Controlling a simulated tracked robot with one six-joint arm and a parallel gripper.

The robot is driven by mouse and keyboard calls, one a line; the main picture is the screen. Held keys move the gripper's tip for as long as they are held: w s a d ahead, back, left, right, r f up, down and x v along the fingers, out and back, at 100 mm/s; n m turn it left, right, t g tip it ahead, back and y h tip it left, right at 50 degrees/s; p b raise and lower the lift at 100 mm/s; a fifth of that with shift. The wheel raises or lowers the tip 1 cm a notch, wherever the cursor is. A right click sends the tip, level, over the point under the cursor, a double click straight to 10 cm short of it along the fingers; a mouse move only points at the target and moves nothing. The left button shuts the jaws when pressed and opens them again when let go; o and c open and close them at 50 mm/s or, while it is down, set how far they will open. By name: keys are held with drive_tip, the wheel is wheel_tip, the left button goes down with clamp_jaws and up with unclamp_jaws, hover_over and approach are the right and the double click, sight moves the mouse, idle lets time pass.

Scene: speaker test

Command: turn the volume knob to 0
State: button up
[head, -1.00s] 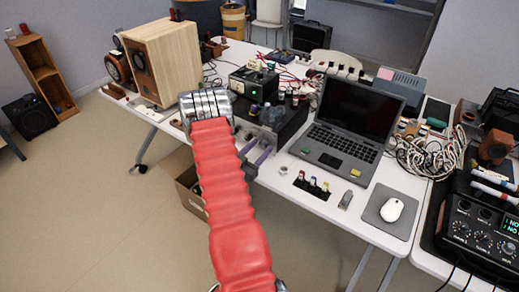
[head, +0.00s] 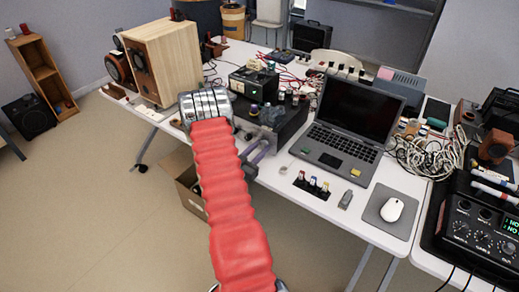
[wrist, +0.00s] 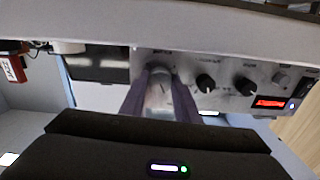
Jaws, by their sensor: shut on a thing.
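A black amplifier (head: 287,122) stands on the white table in the head view, with its front panel turned towards me. In the wrist view its grey panel (wrist: 226,98) carries a large silver knob (wrist: 159,92), which I take to be the volume knob; its lettering is too blurred to read. My gripper (wrist: 160,88) has its two purple fingers shut on this knob, one on each side. A dark line shows on the knob's face. In the head view my gripper (head: 255,154) reaches the amplifier's front, and the knob is hidden there.
Two black knobs (wrist: 206,83) and (wrist: 245,87) and a red display (wrist: 270,103) sit beside the held knob. A laptop (head: 346,137) stands right of the amplifier, a wooden speaker (head: 165,62) left. A cardboard box (head: 185,187) is below the table edge.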

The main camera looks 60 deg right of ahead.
drive_tip(key=shift+n, duration=0.3)
drive_tip(key=n, duration=1.2)
drive_tip(key=shift+w+n, duration=0.1)
drive_tip(key=shift+n, duration=0.2)
drive_tip(key=n, duration=0.4)
drive_tip(key=shift+n, duration=0.3)
drive_tip(key=shift+f+n, duration=0.1)
drive_tip(key=shift+n, duration=1.9)
drive_tip(key=o, duration=0.8)
drive_tip(key=shift+o, duration=1.3)
